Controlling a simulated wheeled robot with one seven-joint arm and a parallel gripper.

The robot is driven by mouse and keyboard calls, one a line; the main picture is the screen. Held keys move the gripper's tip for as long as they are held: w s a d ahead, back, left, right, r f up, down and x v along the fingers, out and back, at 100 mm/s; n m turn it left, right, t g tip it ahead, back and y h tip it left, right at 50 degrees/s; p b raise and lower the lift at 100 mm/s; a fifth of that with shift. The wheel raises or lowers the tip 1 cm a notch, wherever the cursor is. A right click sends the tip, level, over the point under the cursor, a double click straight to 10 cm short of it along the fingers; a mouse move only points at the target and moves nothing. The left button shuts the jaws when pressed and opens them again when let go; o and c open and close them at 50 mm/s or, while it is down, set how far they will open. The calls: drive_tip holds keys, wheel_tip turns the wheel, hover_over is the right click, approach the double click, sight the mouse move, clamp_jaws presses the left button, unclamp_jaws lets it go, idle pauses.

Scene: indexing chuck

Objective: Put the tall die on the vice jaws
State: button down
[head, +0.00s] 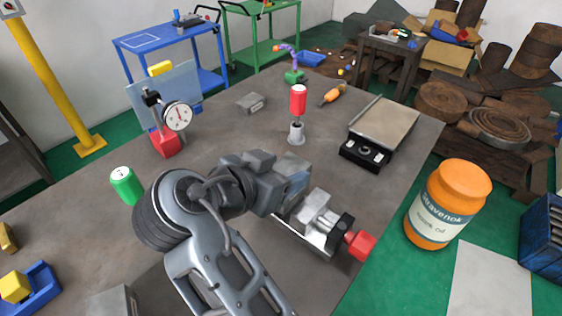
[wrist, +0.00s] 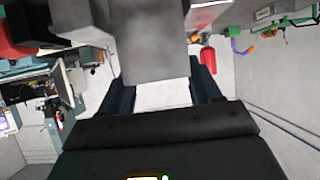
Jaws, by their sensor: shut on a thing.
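The tall die (wrist: 155,55) is a plain grey block between the two dark fingers of my gripper (wrist: 162,88) in the wrist view. My gripper is shut on it. In the head view my arm and wrist hide most of my gripper, and I cannot clearly make out the die there. The vice (head: 316,220), a grey metal body with a black end and red knob, stands just right of my gripper near the table's front right edge. In the wrist view its red part (wrist: 14,42) shows at upper left. I cannot tell whether the die touches the jaws.
A red can-shaped thing (head: 298,99) stands above a grey holder (head: 296,134) behind my gripper. A dial gauge (head: 177,117), a green can (head: 125,184) and a flat-topped device (head: 380,128) are on the table. An orange jar (head: 449,204) stands beyond the right edge.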

drive_tip(key=shift+r, duration=0.1)
drive_tip(key=shift+f+b, duration=0.3)
drive_tip(key=shift+f, duration=0.1)
drive_tip(key=shift+c, duration=1)
unclamp_jaws()
drive_tip(key=shift+r+p, duration=0.4)
drive_tip(key=shift+r, duration=0.05)
drive_tip(key=b+v, duration=0.2)
drive_tip(key=v, duration=1)
drive_tip(key=shift+f, duration=0.15)
